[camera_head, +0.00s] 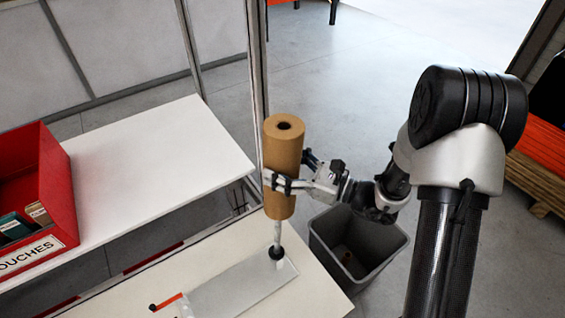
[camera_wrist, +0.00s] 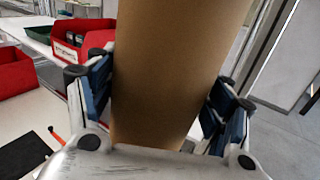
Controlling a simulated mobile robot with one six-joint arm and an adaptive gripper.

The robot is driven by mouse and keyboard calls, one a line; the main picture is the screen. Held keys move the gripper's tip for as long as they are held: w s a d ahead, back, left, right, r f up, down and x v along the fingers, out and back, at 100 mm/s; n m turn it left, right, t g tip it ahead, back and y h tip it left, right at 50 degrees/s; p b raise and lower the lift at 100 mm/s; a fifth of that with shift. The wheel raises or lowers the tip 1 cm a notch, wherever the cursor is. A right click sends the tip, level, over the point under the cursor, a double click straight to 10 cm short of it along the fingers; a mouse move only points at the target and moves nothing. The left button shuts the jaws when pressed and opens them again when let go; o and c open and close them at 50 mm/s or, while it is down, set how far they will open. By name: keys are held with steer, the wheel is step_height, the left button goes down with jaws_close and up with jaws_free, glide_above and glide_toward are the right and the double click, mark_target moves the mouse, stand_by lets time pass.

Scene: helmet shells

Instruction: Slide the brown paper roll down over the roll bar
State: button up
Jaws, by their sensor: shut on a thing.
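The brown paper roll (camera_head: 281,150) is upright, with its dark core hole showing at the top. My gripper (camera_head: 284,183) is shut around the lower half of the roll from the right. In the wrist view the roll (camera_wrist: 175,75) fills the middle between the two blue-padded fingers of my gripper (camera_wrist: 162,98). The roll bar (camera_head: 277,236) is a thin pale upright rod with a black foot (camera_head: 277,252) on a plate. Its lower part shows under the roll; its upper part is hidden. I cannot tell whether the roll is around the bar or in front of it.
A grey bin (camera_head: 357,245) stands on the floor right of the white table (camera_head: 312,290). A red box (camera_head: 62,190) with small packs sits on another white table (camera_head: 175,150) at left. A metal post (camera_head: 257,70) rises close behind the roll. A red-orange tool (camera_head: 168,301) lies at the front.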

steer(key=b, duration=1.2)
glide_above(279, 225)
steer(key=w, duration=0.1)
steer(key=shift+f, duration=8.2)
steer(key=shift+a+f+b, duration=0.1)
steer(key=shift+f+b, duration=0.4)
steer(key=shift+f, duration=4.7)
steer(key=o, duration=1.9)
steer(key=shift+f, duration=0.1)
steer(key=shift+o, duration=0.2)
steer(key=shift+f, duration=0.1)
steer(key=v, duration=1.2)
